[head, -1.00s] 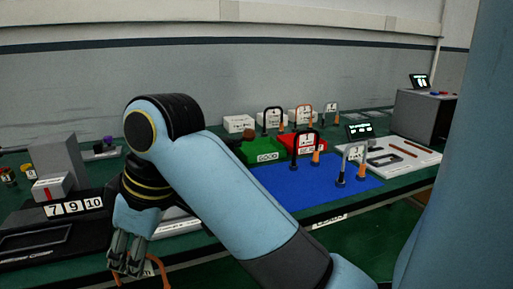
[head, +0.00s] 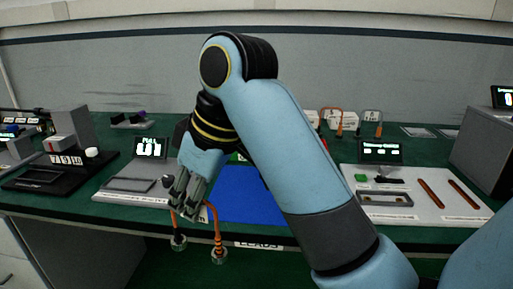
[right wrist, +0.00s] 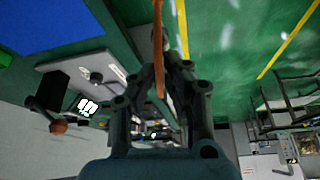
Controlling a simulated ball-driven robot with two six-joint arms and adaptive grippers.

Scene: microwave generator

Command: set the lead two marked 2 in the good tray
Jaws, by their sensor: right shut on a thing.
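My right gripper (head: 186,203) is shut on an orange lead (head: 217,232) beside the front edge of the bench. The lead hangs down in an arch with two round ends low in the head view; no number on it can be read. In the right wrist view the orange lead (right wrist: 158,50) runs up from between the fingers. The green good tray (head: 235,157) is almost wholly hidden behind my right arm; only a sliver shows. The blue mat (head: 245,198) lies behind and right of the gripper, its right part hidden by my arm. My left gripper is out of view.
A tester panel (head: 130,190) with a lit display is left of the gripper. A white board (head: 410,208) with tools is at right, near a grey box (head: 485,150).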

